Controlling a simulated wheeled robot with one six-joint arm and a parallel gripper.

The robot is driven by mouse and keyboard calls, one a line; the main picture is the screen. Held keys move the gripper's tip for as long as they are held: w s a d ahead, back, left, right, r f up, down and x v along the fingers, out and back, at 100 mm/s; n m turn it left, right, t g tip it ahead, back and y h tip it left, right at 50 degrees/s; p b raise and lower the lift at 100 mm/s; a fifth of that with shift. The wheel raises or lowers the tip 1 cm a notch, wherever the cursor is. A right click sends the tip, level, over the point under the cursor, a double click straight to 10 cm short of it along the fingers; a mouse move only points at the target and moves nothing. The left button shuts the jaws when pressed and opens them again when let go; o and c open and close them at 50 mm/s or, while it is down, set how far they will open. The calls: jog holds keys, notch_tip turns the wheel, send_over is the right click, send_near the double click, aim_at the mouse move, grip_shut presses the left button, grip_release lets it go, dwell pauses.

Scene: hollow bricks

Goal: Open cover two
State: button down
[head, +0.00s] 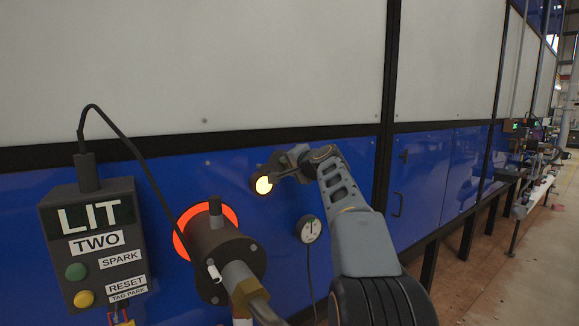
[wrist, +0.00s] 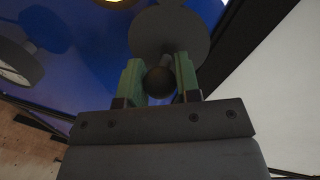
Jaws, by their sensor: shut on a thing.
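The cover (wrist: 150,32) is a dark round disc with a ball knob (wrist: 160,82) in the wrist view. My gripper (wrist: 158,80) is shut on the knob, with one green finger on each side. In the head view my gripper (head: 287,163) reaches the blue wall, at the upper right of a glowing yellow peephole (head: 263,185). The cover sits up and to the right of the glow, which shows uncovered; my gripper partly hides the cover there. A box (head: 93,245) at the left reads "LIT" and "TWO".
A dark burner (head: 225,255) with a glowing orange ring and a pipe juts out left of my arm. A round gauge (head: 309,229) hangs below the peephole. A black cable (head: 150,180) loops from the box. The floor at the right (head: 545,260) is clear.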

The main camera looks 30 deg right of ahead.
jog(key=c, duration=0.8)
grip_release()
jog(key=shift+s, duration=0.1)
jog(key=b+v, duration=0.2)
jog(key=v, duration=1.1)
jog(key=shift+s+r+b, duration=0.15)
jog(key=shift+s+b, duration=0.2)
